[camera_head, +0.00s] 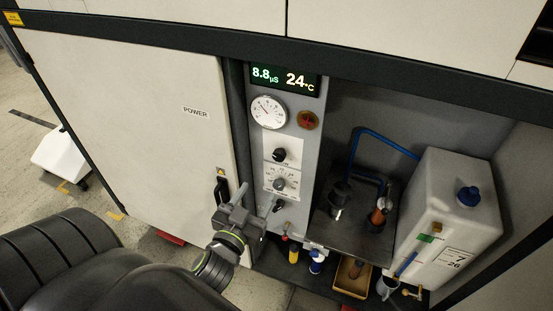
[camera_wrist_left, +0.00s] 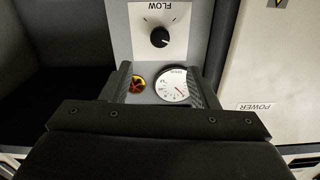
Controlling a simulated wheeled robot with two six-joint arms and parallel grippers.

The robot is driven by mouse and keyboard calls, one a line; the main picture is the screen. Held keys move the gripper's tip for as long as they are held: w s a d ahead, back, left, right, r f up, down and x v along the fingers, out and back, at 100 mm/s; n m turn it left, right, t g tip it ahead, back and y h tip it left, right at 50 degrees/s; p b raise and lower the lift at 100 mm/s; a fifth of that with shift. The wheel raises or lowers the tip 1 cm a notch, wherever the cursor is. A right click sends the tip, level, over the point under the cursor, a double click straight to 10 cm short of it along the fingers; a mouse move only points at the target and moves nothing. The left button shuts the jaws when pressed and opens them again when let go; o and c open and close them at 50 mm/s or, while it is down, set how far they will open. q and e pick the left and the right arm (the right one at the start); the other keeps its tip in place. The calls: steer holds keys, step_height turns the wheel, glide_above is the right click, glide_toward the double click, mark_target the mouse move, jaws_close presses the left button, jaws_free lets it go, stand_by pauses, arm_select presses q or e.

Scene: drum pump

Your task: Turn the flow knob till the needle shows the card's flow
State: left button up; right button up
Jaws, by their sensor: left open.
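The black flow knob (camera_head: 279,155) sits on a white plate on the grey panel. It also shows in the left wrist view (camera_wrist_left: 160,37), beside an upside-down FLOW label. The round white gauge (camera_head: 268,111) is above it; in the left wrist view the gauge (camera_wrist_left: 172,86) has a red needle, its scale too small to read. My left gripper (camera_head: 255,199) is open, in front of the lower panel in the head view. In the left wrist view the gauge lies between its fingers (camera_wrist_left: 162,90), with the flow knob beyond. I cannot make out a flow card. My right gripper is not in view.
A red-yellow knob (camera_head: 307,120) sits right of the gauge, under a lit display (camera_head: 285,79). A second dial (camera_head: 279,183) is below the flow knob. A white tank (camera_head: 450,215), blue tubing and small bottles are to the right. The POWER door (camera_head: 140,120) is left.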

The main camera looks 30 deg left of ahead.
mark_target(278, 158)
arm_select(q)
steer(key=p+x, duration=0.1)
steer(key=x, duration=1.2)
steer(key=shift+w, duration=0.25)
steer(key=c, duration=1)
